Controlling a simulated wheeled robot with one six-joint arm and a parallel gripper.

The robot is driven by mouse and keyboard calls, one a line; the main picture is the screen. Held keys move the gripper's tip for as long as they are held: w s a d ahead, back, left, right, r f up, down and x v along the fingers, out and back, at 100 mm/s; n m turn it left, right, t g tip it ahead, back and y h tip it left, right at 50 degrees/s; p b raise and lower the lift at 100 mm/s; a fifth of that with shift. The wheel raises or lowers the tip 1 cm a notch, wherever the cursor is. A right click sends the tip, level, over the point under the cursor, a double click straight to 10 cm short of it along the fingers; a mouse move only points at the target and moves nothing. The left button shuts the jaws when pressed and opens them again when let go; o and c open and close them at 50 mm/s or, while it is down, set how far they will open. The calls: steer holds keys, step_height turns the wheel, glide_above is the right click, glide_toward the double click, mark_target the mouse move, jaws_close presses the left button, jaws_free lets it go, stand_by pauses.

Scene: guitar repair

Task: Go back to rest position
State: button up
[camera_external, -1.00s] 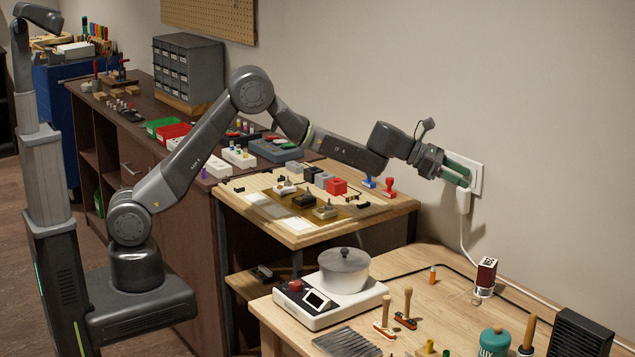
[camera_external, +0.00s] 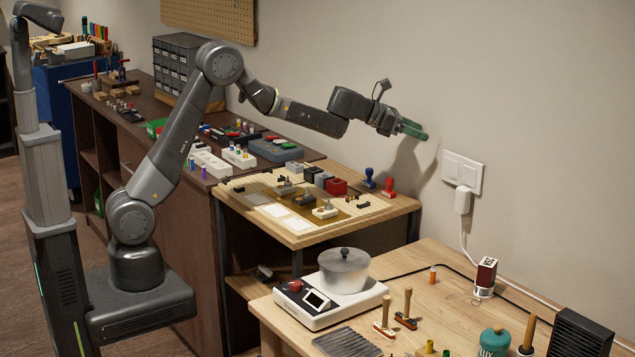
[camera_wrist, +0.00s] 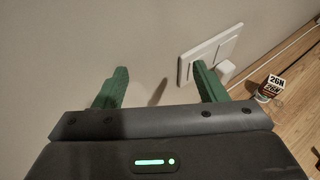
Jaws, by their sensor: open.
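My gripper (camera_external: 413,129) is raised in front of the wall, above and to the left of the white wall plate (camera_external: 461,172). Its green fingers are apart and empty in the wrist view (camera_wrist: 160,88). A white plug (camera_external: 463,200) sits in the lower right part of the plate, with its cable running down to the workbench. In the wrist view the wall plate (camera_wrist: 208,54) shows behind the right finger, and the plug (camera_wrist: 225,71) is just right of that finger. The gripper is apart from both in the external view.
Below my arm, a raised wooden board (camera_external: 395,208) carries small parts and stamps. The workbench (camera_external: 440,285) holds a white hot plate (camera_external: 330,303) with a lidded pot (camera_external: 344,268), a small labelled box (camera_external: 486,273) and several tools. A drawer cabinet (camera_external: 185,65) stands behind the arm. The wall around the gripper is bare.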

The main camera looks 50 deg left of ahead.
steer(key=s+a+r+n+y, duration=0.1)
steer(key=a+r, duration=0.1)
steer(key=a, duration=0.7)
steer(key=s+a+r+n+t+y, duration=0.1)
steer(key=a+r+n+y, duration=0.1)
steer(key=a, duration=0.8)
steer(key=shift+r+t+y+p, duration=0.3)
steer(key=shift+r+p, duration=0.05)
steer(key=shift+r, duration=0.45)
